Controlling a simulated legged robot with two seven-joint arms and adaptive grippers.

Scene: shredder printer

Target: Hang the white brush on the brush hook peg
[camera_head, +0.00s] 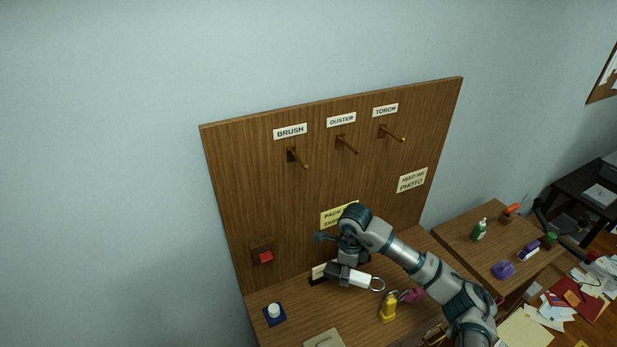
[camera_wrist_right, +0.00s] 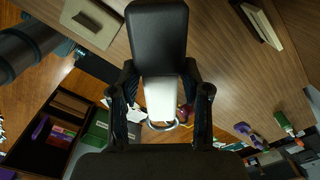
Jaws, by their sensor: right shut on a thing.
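The white brush (camera_head: 359,279) has a white handle, a dark head and a metal ring at its end. My right gripper (camera_head: 347,264) is shut on it and holds it low in front of the board. In the right wrist view the brush handle (camera_wrist_right: 160,98) sits between the two fingers of the gripper (camera_wrist_right: 160,88), with the dark head above and the ring below. The brush hook peg (camera_head: 299,158) juts from the wooden board under the BRUSH label (camera_head: 290,131). It is bare, up and left of the gripper. My left gripper is not in view.
Bare duster (camera_head: 347,145) and torch (camera_head: 392,133) pegs lie right of the brush peg. A red-fronted box (camera_head: 265,256) is on the board's lower left. A yellow bottle (camera_head: 388,308) and a white-topped item (camera_head: 274,311) stand on the bench. A side table (camera_head: 466,252) is at right.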

